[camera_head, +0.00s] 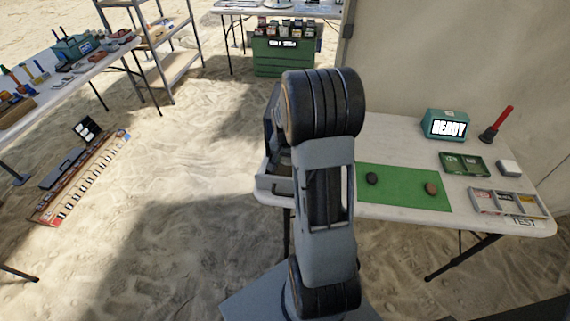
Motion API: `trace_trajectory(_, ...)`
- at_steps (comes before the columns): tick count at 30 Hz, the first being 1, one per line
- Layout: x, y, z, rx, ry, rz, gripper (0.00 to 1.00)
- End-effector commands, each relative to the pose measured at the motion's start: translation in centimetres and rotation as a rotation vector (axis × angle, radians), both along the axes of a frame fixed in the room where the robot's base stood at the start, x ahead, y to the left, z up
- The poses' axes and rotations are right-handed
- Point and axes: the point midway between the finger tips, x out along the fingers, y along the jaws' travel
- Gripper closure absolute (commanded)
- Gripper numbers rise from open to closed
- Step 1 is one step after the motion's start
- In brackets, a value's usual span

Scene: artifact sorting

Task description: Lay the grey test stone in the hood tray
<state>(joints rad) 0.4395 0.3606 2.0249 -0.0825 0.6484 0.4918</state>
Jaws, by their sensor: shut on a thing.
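My arm stands upright in the middle of the picture and hides much of the table behind it. My gripper does not show; it is hidden by the arm or out of frame. A grey open tray or box edge (272,185) shows at the table's left end, partly behind my arm, with a dark grey upright casing above it, which may be the hood. A dark stone (372,179) and a brown stone (431,189) lie apart on a green mat (400,197). I cannot pick out a clearly grey test stone.
On the white table (392,128) are a teal box reading READY (446,124), a red-handled tool (497,125), a green tray (445,157), a white block (509,167) and a compartment tray (482,208) with a TEST label. Other tables and shelves stand at the left and back.

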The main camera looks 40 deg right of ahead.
Motion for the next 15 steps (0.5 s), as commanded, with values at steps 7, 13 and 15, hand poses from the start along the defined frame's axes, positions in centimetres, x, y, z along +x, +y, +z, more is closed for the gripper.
trace_trajectory(7, 1.0, -0.2, -1.2, 0.000, 0.000, -0.002, 0.71)
trace_trajectory(13, 1.5, -0.2, -2.6, 0.000, 0.003, -0.002, 0.71)
trace_trajectory(15, 1.5, -0.2, -3.5, 0.000, 0.003, -0.001, 0.71)
